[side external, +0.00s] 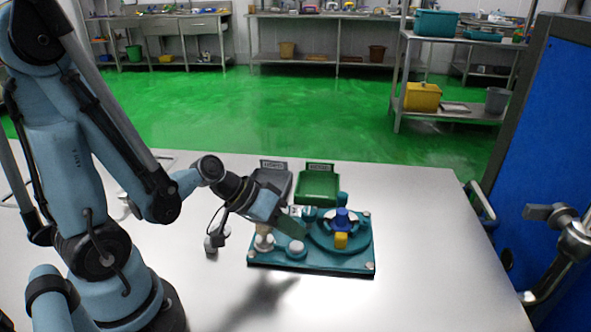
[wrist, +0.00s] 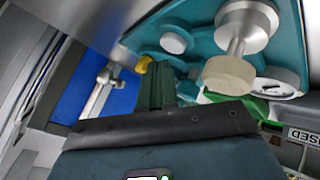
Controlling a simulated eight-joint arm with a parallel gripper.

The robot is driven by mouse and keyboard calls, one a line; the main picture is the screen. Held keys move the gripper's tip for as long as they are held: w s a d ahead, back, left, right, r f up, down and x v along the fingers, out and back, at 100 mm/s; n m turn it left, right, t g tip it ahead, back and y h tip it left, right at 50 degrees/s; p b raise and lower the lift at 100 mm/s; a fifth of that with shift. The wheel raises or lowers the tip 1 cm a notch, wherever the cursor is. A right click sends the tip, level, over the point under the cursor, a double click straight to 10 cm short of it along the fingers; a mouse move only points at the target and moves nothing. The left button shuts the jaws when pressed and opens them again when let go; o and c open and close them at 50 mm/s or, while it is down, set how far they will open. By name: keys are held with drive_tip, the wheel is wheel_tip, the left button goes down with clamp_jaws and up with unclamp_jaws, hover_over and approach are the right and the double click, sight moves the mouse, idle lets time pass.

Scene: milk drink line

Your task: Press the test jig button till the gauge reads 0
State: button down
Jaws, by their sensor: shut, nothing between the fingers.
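The test jig is a teal plate (side external: 313,263) on the table, also seen in the wrist view (wrist: 290,50). It carries a flat pale round cap (side external: 296,247), a short metal post with a tan end (wrist: 230,72), a blue knob (side external: 341,218) and a yellow block (side external: 341,240). I cannot tell for sure which part is the button. A white dial, likely the gauge (wrist: 274,88), shows partly beside the post; its reading is not legible. My gripper (side external: 290,229) is shut and empty, tilted down over the jig's left half. Its green fingers (wrist: 156,84) point at the jig; contact is unclear.
A grey tray (side external: 275,180) and a green tray (side external: 318,188) with label signs stand behind the jig. A small grey object (side external: 214,240) stands left of it. The table's front and right are clear. A blue panel (side external: 545,170) and metal fitting (side external: 565,245) border the right.

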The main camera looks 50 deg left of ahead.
sight(291, 245)
drive_tip(key=shift+r, duration=2.5)
drive_tip(key=r+y, duration=0.1)
drive_tip(key=s+a+r+m+y, duration=0.1)
drive_tip(key=y, duration=0.1)
drive_tip(key=a+r+m+y, duration=0.1)
drive_tip(key=y, duration=0.1)
drive_tip(key=shift+s+a+r+g, duration=0.15)
drive_tip(key=shift+s+r+g, duration=0.15)
drive_tip(key=shift+s+r, duration=0.05)
drive_tip(key=d+r+m+g, duration=0.1)
drive_tip(key=m+g, duration=0.1)
drive_tip(key=m, duration=0.1)
drive_tip(key=w+r+m+g, duration=0.1)
drive_tip(key=m+g, duration=0.1)
drive_tip(key=m, duration=0.1)
drive_tip(key=w+d+r+m+g, duration=0.1)
drive_tip(key=r+m+g, duration=0.1)
drive_tip(key=m+g, duration=0.1)
drive_tip(key=shift+d, duration=0.3)
